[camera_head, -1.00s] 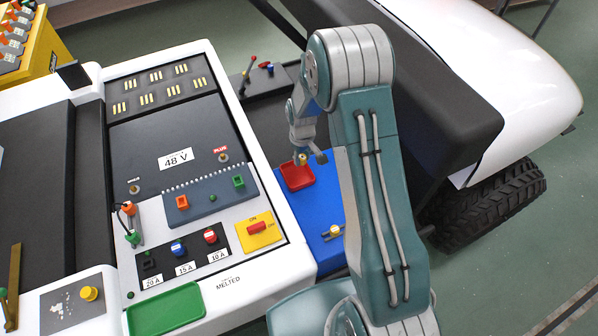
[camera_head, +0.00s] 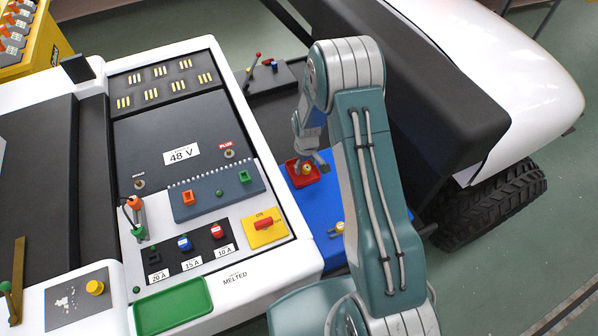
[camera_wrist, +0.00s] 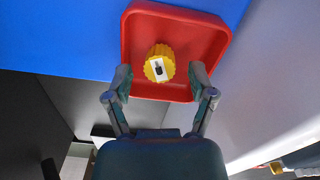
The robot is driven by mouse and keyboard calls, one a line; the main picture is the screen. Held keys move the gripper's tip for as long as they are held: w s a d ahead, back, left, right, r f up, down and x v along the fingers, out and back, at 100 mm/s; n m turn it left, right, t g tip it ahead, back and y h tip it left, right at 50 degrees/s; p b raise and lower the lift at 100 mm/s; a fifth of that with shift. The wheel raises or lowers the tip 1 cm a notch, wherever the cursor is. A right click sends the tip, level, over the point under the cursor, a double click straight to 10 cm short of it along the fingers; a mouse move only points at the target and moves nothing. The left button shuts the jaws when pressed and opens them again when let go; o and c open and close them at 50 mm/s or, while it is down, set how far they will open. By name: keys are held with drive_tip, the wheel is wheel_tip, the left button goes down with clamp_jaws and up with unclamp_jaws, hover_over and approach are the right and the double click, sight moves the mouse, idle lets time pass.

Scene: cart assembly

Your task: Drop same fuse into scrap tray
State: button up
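The yellow fuse (camera_wrist: 160,64), with a white label and dark mark on its top, is within the outline of the red scrap tray (camera_wrist: 205,27) in the wrist view. My gripper (camera_wrist: 162,80) is open, with a visible gap between each fingertip and the fuse. In the head view my gripper (camera_head: 314,168) is over the right part of the red tray (camera_head: 291,178), close to the fuse (camera_head: 307,169). The fuse appears to rest in the tray; its underside is hidden.
The tray sits on a blue surface (camera_head: 310,215), where another small yellow-and-white part (camera_head: 338,228) lies nearer. To the left is the white cart panel with blue (camera_head: 185,243) and red (camera_head: 216,231) fuses and a green tray (camera_head: 175,307). A black-and-white body stands at right.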

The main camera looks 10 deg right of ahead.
drive_tip(key=shift+d+r, duration=0.15)
drive_tip(key=shift+d, duration=0.55)
wheel_tip(320, 180, up, 12)
drive_tip(key=shift+f, duration=0.2)
